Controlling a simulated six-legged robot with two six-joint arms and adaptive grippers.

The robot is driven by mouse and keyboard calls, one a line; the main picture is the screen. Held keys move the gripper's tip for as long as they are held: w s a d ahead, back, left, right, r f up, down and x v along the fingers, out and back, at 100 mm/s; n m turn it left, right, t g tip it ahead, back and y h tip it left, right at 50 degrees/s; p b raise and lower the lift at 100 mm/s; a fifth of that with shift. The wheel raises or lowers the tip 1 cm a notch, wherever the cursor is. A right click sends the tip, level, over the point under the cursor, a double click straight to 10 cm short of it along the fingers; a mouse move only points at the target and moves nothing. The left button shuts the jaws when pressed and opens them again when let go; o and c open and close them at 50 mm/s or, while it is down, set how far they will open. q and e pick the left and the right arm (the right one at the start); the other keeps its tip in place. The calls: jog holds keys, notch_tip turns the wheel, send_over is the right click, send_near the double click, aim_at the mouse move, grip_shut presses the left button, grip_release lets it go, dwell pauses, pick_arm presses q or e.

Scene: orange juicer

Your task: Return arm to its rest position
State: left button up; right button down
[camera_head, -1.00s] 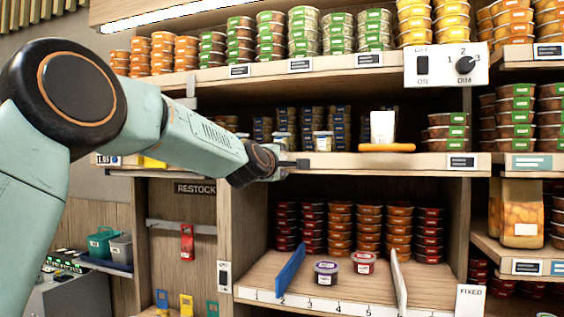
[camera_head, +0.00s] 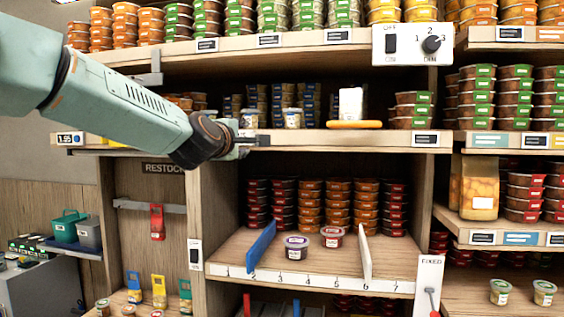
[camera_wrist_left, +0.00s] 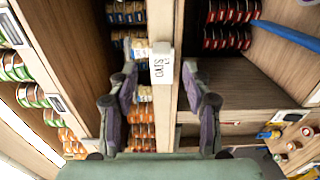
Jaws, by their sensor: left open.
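My left arm comes in from the left in the head view, pale green with a dark wrist. My left gripper (camera_head: 252,141) is in front of the middle shelf's edge, above the lower cubby. In the left wrist view the gripper's two purple-grey fingers (camera_wrist_left: 159,75) stand apart. Nothing is visibly held between them. My right arm is not in view.
The lower cubby (camera_head: 310,262) has a blue divider (camera_head: 261,246), a white divider (camera_head: 364,253), and a purple-lidded cup (camera_head: 297,246) and red-lidded cup (camera_head: 332,236) between them. A switch panel (camera_head: 412,44) hangs from the upper shelf.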

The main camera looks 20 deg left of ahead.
pick_arm(q)
jog(key=s+d+f+m+g+h+b, duration=0.1)
jog(key=s+d+f+m+g+b, duration=0.25)
jog(key=f, duration=1.25)
jog(key=s+d+f+m+g+h+b, duration=0.1)
jog(key=s+d+f+m+b, duration=0.35)
jog(key=f, duration=1.25)
jog(key=s+d+f+m+g+h+b, duration=0.15)
jog(key=d+f+m, duration=0.45)
jog(key=f, duration=1)
jog(key=s+d+f+m+g+b, duration=0.1)
jog(key=s+f+m+g+b, duration=0.2)
jog(key=s+f, duration=1.6)
jog(key=s+d+f+m+g+b, duration=0.2)
jog(key=s+f+g+b, duration=0.6)
jog(key=s+f, duration=1)
jog(key=shift+s+f+m+h+b, duration=0.4)
jog(key=shift+s+m+h, duration=0.05)
jog(key=shift+m, duration=0.25)
